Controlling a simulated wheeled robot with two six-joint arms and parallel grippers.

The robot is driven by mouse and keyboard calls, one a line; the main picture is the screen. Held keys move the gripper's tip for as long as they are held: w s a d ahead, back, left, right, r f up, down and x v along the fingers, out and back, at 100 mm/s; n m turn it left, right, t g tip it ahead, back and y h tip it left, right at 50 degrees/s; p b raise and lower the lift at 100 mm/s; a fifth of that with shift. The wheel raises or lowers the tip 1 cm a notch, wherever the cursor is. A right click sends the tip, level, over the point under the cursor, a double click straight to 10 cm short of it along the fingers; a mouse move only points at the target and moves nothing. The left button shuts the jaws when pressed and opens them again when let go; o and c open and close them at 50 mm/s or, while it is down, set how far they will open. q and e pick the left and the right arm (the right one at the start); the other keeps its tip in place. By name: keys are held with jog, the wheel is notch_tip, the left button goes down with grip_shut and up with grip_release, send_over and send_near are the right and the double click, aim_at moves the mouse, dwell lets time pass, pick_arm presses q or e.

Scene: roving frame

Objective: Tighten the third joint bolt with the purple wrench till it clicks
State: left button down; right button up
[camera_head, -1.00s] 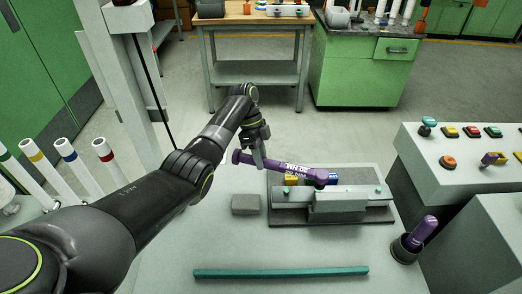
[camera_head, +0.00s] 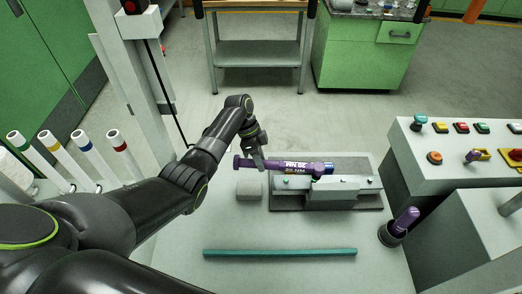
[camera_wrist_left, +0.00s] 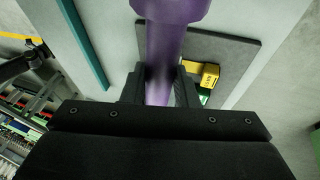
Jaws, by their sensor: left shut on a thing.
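My left gripper (camera_head: 258,163) is shut on the handle of the purple wrench (camera_head: 298,166), which bears white lettering. The wrench lies nearly level across the picture, its head at the right end, over or on a bolt of the grey joint fixture (camera_head: 343,196). I cannot tell whether the head is fully seated. Other small green bolt heads show along the fixture, one left of the wrench head and others right of it. In the left wrist view the purple handle (camera_wrist_left: 165,60) runs between my fingers. My right gripper is out of view.
The fixture stands on a dark plate (camera_head: 377,205) on a pale table. A grey block (camera_head: 249,190) sits left of it, a teal bar (camera_head: 280,252) in front. Another purple-handled tool (camera_head: 406,218) stands in a dark cup at right, near a button console (camera_head: 455,145).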

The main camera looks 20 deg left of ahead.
pick_arm(q)
jog(key=s+d+f+n+t+p, duration=0.1)
jog(key=s+d+n+t+p, duration=0.1)
jog(key=s+n+p, duration=0.3)
jog(key=s+d+p, duration=0.1)
jog(key=s+p, duration=0.2)
jog(key=p, duration=0.3)
jog(key=shift+d+n, duration=0.3)
jog(key=shift+f+b, duration=0.6)
jog(key=shift+f, duration=0.25)
dwell(0.6)
dwell(0.3)
